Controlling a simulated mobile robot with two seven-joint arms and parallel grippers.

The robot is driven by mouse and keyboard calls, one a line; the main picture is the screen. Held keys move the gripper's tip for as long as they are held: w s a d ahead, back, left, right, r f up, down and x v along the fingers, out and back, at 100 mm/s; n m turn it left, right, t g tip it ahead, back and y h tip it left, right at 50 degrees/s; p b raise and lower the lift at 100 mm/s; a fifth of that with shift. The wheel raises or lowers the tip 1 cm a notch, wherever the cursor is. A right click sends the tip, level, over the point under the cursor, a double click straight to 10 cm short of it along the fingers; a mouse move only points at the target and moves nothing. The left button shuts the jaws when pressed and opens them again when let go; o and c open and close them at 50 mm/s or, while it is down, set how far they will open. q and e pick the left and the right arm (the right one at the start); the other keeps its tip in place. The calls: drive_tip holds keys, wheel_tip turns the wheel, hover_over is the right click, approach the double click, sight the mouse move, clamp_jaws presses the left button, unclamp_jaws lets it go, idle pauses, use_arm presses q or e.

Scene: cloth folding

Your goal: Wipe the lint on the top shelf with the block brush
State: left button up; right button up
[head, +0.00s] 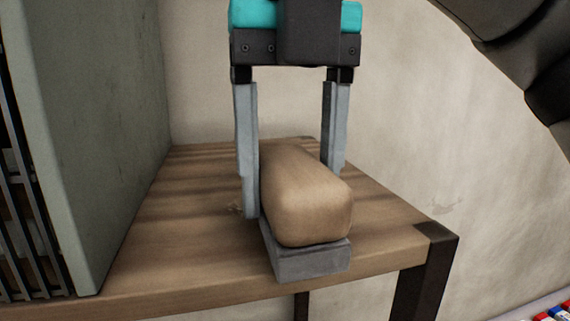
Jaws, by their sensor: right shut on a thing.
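The block brush has a rounded tan wooden body (308,200) with a grey block (308,262) along its underside. It is upright on the wooden top shelf (170,250), near the front edge, and seems to rest on the surface. My right gripper (290,185) comes down from above, with one finger on each side of the tan body, and is shut on it. A small faint brownish patch, perhaps lint (235,207), shows on the shelf just left of the left-hand finger. The shelf surface behind the brush is partly hidden. My left gripper is not in view.
A tall grey-green panel (100,130) stands on the left part of the shelf. A pale wall (430,120) is behind. The shelf's dark metal leg (425,275) is at the right front corner. Bare shelf shows left and right of the brush.

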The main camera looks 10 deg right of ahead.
sight(261, 147)
drive_tip(key=shift+s+a+r, duration=0.1)
drive_tip(key=shift+a, duration=0.75)
drive_tip(key=shift+w+a, duration=0.1)
drive_tip(key=shift+w, duration=0.15)
drive_tip(key=shift+w+f, duration=0.2)
drive_tip(key=shift+w, duration=1.25)
drive_tip(key=shift+w+r, duration=0.2)
drive_tip(key=shift+w, duration=3.3)
wheel_tip(261, 147, up, 6)
drive_tip(key=shift+r, duration=0.1)
drive_tip(key=shift+r, duration=1.45)
